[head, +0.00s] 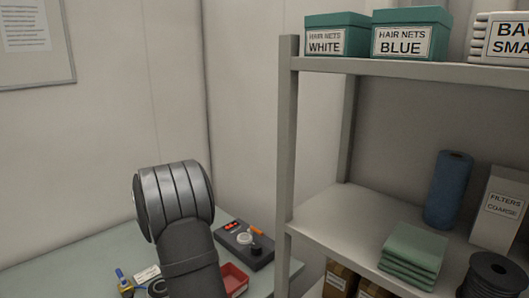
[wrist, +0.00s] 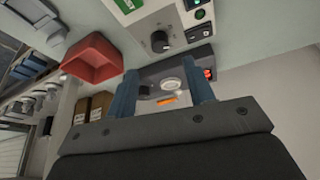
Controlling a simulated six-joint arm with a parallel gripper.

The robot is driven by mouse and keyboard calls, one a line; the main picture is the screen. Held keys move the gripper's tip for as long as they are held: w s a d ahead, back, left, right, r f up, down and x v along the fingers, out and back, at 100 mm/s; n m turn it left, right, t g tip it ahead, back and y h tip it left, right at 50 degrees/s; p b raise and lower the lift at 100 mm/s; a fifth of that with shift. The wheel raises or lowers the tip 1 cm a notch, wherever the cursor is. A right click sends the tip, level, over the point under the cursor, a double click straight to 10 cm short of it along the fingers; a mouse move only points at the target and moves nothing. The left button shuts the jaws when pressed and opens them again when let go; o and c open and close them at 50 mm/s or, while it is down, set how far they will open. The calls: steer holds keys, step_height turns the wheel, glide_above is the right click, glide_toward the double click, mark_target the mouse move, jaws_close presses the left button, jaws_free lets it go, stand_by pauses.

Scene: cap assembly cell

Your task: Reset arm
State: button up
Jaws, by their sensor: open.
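My gripper (wrist: 162,82) shows at the bottom of the wrist view, its two blue fingers spread apart with nothing held between them. Behind the gap between the fingers is a dark box (wrist: 150,76) with a white round piece (wrist: 173,86), an orange piece (wrist: 166,100) and red lights. In the head view my arm rises over the bench, and the gripper itself is not visible there. The same dark box (head: 262,258) sits on the bench to the right of my arm.
A red tray (head: 236,281) lies beside the arm; it also shows in the wrist view (wrist: 92,60). A grey control panel (wrist: 170,30) with a knob and buttons is in the wrist view. A shelf rack (head: 287,130) with boxes, cloths and rolls stands at right.

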steer(key=x, duration=0.8)
steer(key=n+t+y, duration=0.1)
steer(key=n, duration=0.2)
steer(key=shift+s+r+n, duration=0.15)
steer(key=shift+n, duration=0.25)
steer(key=n+y, duration=0.1)
steer(key=n, duration=0.3)
steer(key=shift+d+n+t+y, duration=0.15)
steer(key=shift+n+t+y, duration=0.15)
steer(key=shift+n+y, duration=0.1)
steer(key=shift+d+n+y, duration=0.15)
steer(key=shift+n+y, duration=0.65)
steer(key=shift+n, duration=1.3)
steer(key=shift+n+y, duration=0.7)
steer(key=shift+n, duration=1.1)
steer(key=shift+n, duration=0.3)
